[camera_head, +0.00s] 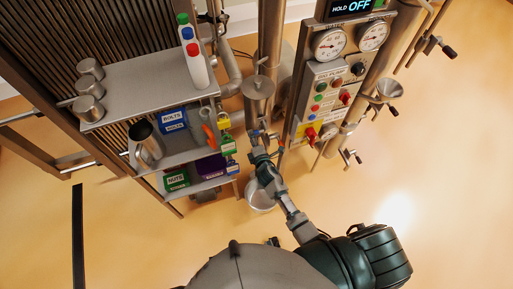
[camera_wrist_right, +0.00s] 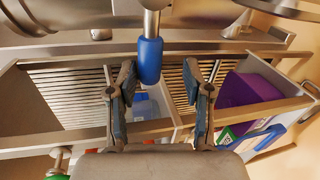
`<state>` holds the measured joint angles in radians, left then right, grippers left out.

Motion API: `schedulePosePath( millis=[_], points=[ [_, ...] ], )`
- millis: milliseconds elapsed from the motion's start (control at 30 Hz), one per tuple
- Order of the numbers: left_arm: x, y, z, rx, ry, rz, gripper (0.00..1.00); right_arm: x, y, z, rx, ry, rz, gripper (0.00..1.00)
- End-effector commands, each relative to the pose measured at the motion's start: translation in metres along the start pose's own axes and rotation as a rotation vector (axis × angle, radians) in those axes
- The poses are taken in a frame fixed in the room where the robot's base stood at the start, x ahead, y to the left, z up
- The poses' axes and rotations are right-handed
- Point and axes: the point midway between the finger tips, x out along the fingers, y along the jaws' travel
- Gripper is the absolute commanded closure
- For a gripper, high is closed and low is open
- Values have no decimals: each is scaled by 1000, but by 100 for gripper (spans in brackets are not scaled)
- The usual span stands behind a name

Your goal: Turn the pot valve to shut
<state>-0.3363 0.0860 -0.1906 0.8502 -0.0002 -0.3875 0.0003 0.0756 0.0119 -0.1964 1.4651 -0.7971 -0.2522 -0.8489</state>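The steel pot (camera_head: 258,88) hangs upright between the shelf unit and the control panel. What looks like its valve lever, a steel rod with a blue grip (camera_wrist_right: 149,60), points down into the right wrist view. My right gripper (camera_head: 260,142) is just below the pot in the head view. In the wrist view, its two fingers (camera_wrist_right: 160,75) are spread apart, one on each side of the blue grip's lower end. The grip is closer to the left finger, and I see no clear contact. The valve body is hidden. My left gripper is not in view.
A shelf (camera_head: 150,84) with steel cups and bottles stands left, above labelled bins (camera_head: 173,121) and padlocks (camera_head: 224,121). A panel (camera_head: 325,95) with gauges and knobs is at right. A white bucket (camera_head: 260,196) is below my right gripper. Floor at right is clear.

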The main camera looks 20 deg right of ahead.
Motion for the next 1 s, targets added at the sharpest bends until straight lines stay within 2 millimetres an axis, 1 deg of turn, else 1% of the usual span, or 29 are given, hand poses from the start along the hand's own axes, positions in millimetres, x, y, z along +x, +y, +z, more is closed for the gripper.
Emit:
schedulePosePath(
  millis=[33,200,300,400,500,600,1000],
  points=[
    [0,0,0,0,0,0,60,-13,-3,-1,-2,2,-4,51],
    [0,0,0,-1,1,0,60,-52,-4,-1,-2,2,-5,51],
    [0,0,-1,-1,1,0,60,-71,-4,-1,-1,3,-6,51],
    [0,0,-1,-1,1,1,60,-84,-3,-1,-1,2,-6,51],
    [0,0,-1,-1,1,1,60,-92,-3,-1,-1,1,-6,51],
    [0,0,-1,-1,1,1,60,-95,-3,-1,-1,1,-6,51],
    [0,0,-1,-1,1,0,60,-95,-3,-1,-1,1,-5,51]
  ],
)
